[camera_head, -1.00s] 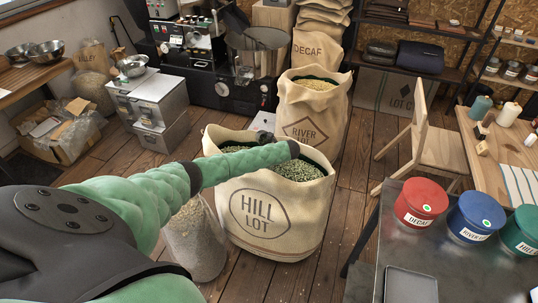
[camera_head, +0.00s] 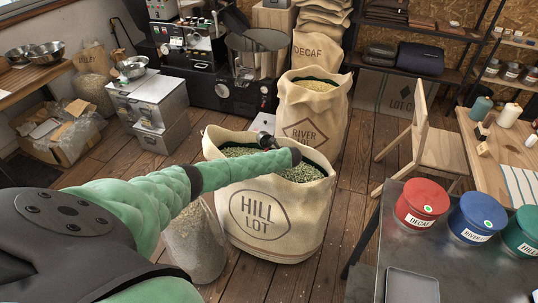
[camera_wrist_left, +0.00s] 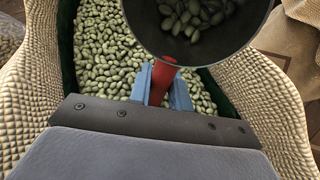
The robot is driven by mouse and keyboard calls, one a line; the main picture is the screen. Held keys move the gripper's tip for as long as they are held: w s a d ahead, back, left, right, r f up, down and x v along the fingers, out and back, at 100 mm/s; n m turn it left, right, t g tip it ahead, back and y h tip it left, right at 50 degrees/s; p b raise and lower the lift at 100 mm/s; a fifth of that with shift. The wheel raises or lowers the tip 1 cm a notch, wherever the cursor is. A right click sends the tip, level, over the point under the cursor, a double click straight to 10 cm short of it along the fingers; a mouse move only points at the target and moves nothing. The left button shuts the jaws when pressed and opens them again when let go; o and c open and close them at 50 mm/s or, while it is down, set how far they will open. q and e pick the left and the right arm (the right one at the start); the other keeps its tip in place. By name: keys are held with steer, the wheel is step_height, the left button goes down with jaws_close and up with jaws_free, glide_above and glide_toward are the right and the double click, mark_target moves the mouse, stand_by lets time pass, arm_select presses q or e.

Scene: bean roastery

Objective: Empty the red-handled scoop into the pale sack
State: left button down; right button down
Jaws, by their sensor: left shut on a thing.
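My left gripper (camera_wrist_left: 162,88) is shut on the red handle (camera_wrist_left: 162,80) of a dark, round scoop (camera_wrist_left: 215,45). Dark green beans (camera_wrist_left: 195,18) show inside the scoop. In the wrist view the scoop is over green beans in a cream sack (camera_wrist_left: 40,90) with a dark green lining. In the head view this is the pale sack marked HILL LOT (camera_head: 265,222), standing open on the floor, full of green beans. A small dark part of the scoop (camera_head: 264,139) shows over its back rim beyond my left arm. My right gripper is in neither view.
The RIVER LOT sack (camera_head: 318,112) stands close behind, and a translucent bag of pale beans (camera_head: 195,245) stands at front left. A dark table with red (camera_head: 420,205), blue (camera_head: 476,217) and green (camera_head: 522,232) tins is at right. Floor is clear between sack and chair (camera_head: 440,150).

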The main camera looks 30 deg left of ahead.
arm_select(q)
steer(key=shift+r+t+y, duration=0.25)
steer(key=shift+t+y, duration=0.05)
steer(key=shift+y, duration=0.3)
steer(key=shift+r, duration=0.1)
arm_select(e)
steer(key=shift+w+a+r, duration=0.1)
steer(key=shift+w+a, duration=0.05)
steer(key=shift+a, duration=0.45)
